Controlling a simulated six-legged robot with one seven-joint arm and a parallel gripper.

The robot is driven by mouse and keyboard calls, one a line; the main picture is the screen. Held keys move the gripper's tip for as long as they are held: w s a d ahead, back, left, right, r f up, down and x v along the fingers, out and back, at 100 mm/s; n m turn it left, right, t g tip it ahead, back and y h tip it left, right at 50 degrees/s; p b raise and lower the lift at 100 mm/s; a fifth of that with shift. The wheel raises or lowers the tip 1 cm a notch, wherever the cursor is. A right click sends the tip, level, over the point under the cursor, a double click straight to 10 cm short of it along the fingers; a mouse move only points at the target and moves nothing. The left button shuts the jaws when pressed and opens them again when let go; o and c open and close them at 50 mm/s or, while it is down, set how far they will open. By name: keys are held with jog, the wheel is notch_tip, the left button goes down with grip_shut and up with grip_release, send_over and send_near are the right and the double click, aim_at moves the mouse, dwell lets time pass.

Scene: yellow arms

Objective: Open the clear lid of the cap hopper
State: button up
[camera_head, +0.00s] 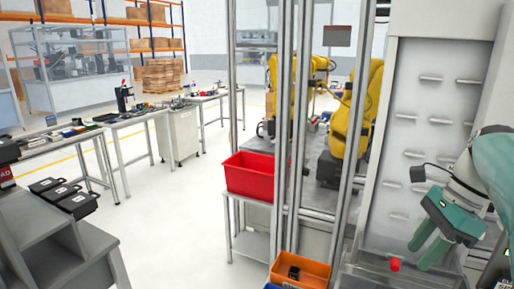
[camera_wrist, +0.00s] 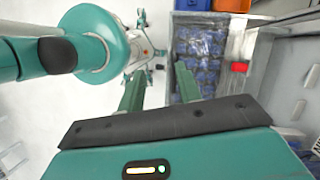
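The cap hopper (camera_wrist: 178,100) shows in the wrist view as a grey-rimmed bin full of blue caps. Its clear lid (camera_wrist: 202,48) appears to lie flat over the caps. A red knob (camera_wrist: 239,67) sits at the hopper's right side, and it also shows in the head view (camera_head: 395,264). My gripper (camera_wrist: 160,70) has its two green fingers apart with nothing between them. The right finger overlaps the hopper and the left finger is over the floor. In the head view my gripper (camera_head: 419,259) points down-left, just right of the knob. My gripper hides part of the hopper.
A grey panel with rows of pegs (camera_head: 436,120) rises behind the hopper. An orange bin (camera_head: 315,270) and a red bin (camera_head: 250,178) stand to the left. Metal posts (camera_head: 280,130) enclose yellow robot arms (camera_head: 358,110). The floor (camera_head: 180,220) further left is open.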

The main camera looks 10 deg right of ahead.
jog(key=a+f+n+t+h, duration=0.1)
jog(key=a+f+n, duration=0.3)
jog(key=a+n, duration=0.5)
jog(key=shift+a+f+n+h, duration=0.15)
jog(key=shift+a+n+h, duration=0.15)
jog(key=shift+a+h, duration=0.7)
jog(key=s+a+f+n+t, duration=0.1)
jog(key=a+f+n, duration=0.1)
jog(key=a+n, duration=0.1)
jog(key=a+f+n+t, duration=0.1)
jog(key=a+f+n, duration=0.1)
jog(key=n, duration=0.3)
jog(key=s+a+f+n+t+h, duration=0.1)
jog(key=a+f+n, duration=0.1)
jog(key=a+n, duration=0.2)
jog(key=shift+s+a+t, duration=0.3)
jog(key=shift+c, duration=0.7)
jog(key=shift+a+f, duration=0.1)
jog(key=shift+f, duration=0.05)
jog(key=c, duration=0.4)
grip_shut()
